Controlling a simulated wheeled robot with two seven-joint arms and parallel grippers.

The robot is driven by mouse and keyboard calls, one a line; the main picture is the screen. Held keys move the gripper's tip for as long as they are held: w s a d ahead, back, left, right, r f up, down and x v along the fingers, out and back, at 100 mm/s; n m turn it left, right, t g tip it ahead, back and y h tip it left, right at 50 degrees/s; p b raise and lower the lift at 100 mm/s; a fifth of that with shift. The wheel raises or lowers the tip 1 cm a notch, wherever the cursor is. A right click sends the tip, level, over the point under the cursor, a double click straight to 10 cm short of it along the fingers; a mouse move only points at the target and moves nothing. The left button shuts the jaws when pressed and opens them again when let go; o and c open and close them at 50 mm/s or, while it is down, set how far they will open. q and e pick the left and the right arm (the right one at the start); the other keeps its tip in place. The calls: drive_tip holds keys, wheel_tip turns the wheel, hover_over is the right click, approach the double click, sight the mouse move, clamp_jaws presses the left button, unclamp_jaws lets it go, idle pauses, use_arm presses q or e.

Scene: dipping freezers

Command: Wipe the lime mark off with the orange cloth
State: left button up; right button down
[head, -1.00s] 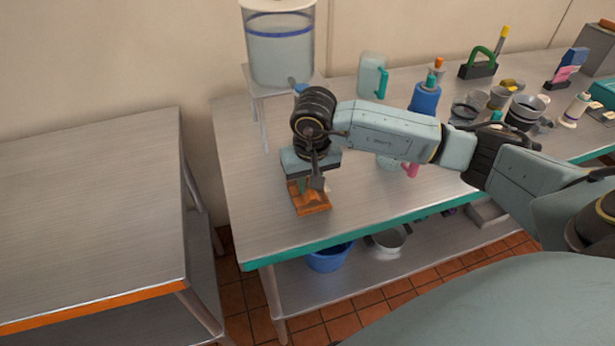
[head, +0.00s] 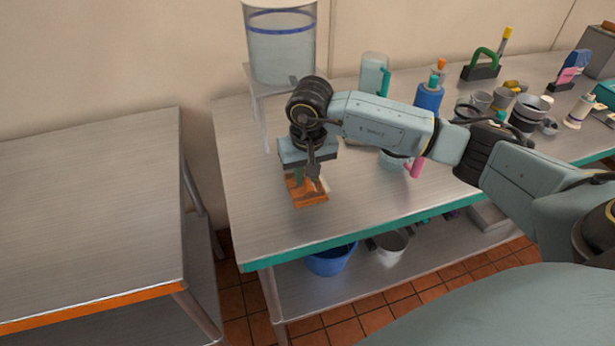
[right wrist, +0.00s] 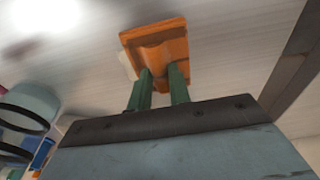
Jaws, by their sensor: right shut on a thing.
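The orange cloth (head: 309,197) is at the left part of the teal-edged metal table, under my right gripper (head: 306,179). In the right wrist view the cloth (right wrist: 157,48) shows as a folded orange piece, with the green fingers of the right gripper (right wrist: 161,76) shut on it. The cloth looks flat against the tabletop, though I cannot tell how firmly it touches. A small pale patch shows at the cloth's left edge in the wrist view; I cannot tell what it is. No lime mark is visible. My left gripper is not in view.
A clear water tank (head: 281,45) stands on a stand (head: 259,112) behind the gripper. A jug (head: 373,73), a blue bottle (head: 428,97) and several cups crowd the table's right side. A gap separates the left table (head: 90,220). A blue bucket (head: 331,261) sits below.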

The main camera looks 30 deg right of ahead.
sight(311, 187)
drive_tip(key=shift+s+a+f, duration=0.1)
drive_tip(key=shift+s+a, duration=0.05)
drive_tip(key=shift+s, duration=0.5)
drive_tip(key=shift+s+a, duration=0.15)
drive_tip(key=shift+s, duration=0.65)
drive_tip(key=shift+f, duration=0.1)
drive_tip(key=shift+w+r+p, duration=0.2)
drive_tip(key=shift+r+p, duration=1.35)
drive_tip(key=shift+r, duration=1.1)
